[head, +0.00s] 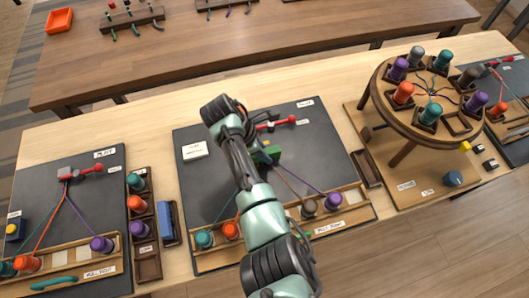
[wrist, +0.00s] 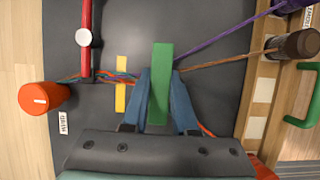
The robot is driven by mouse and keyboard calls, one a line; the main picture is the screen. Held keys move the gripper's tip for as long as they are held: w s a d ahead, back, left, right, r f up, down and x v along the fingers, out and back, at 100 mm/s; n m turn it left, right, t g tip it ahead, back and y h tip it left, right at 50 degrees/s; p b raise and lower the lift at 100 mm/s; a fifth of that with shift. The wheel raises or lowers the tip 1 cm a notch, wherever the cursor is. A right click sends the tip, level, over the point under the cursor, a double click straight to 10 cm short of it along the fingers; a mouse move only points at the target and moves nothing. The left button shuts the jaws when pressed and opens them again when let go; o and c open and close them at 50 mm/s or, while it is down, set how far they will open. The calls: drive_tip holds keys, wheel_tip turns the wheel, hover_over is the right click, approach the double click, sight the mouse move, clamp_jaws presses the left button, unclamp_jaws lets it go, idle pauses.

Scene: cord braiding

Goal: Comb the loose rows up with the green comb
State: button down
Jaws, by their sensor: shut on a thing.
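My gripper (wrist: 161,78) is shut on the green comb (wrist: 160,100), which stands between its two blue fingers in the wrist view. In the head view the comb (head: 271,153) shows in part beside my arm, over the middle dark board (head: 330,150). The braid (wrist: 108,77) runs from the red clamp (wrist: 86,50) toward the comb, across a yellow strip (wrist: 121,95). A purple cord (wrist: 215,40) and a brown cord (wrist: 225,60) fan out to the right of the comb. An orange cord shows below. The comb's teeth and their contact with the cords are hidden.
A rack at the board's front holds teal (head: 204,239), orange (head: 231,230), brown (head: 308,207) and purple (head: 334,201) bobbins. A second plait board (head: 100,215) lies left. A round braiding stand (head: 405,160) rises right. An orange knob (wrist: 40,97) stands near the clamp.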

drive_tip(key=r+p, duration=0.6)
drive_tip(key=p, duration=0.1)
drive_tip(key=s+r+p, duration=0.1)
drive_tip(key=r+p, duration=0.2)
drive_tip(key=p, duration=0.1)
drive_tip(key=shift+d+r, duration=0.1)
drive_tip(key=shift+d, duration=0.05)
idle(0.4)
idle(0.3)
drive_tip(key=s+r+m+g+y+b, duration=0.1)
drive_tip(key=s+r+m+g+y, duration=0.1)
drive_tip(key=m, duration=0.8)
drive_tip(key=s+r+m+g+y+b, duration=0.1)
drive_tip(key=s+r+m+g+y, duration=0.1)
drive_tip(key=m, duration=0.9)
wheel_tip(320, 180, up, 2)
drive_tip(key=shift+s+d+r+m+g+b, duration=0.3)
drive_tip(key=shift+s+d+g, duration=0.2)
drive_tip(key=shift+g, duration=0.5)
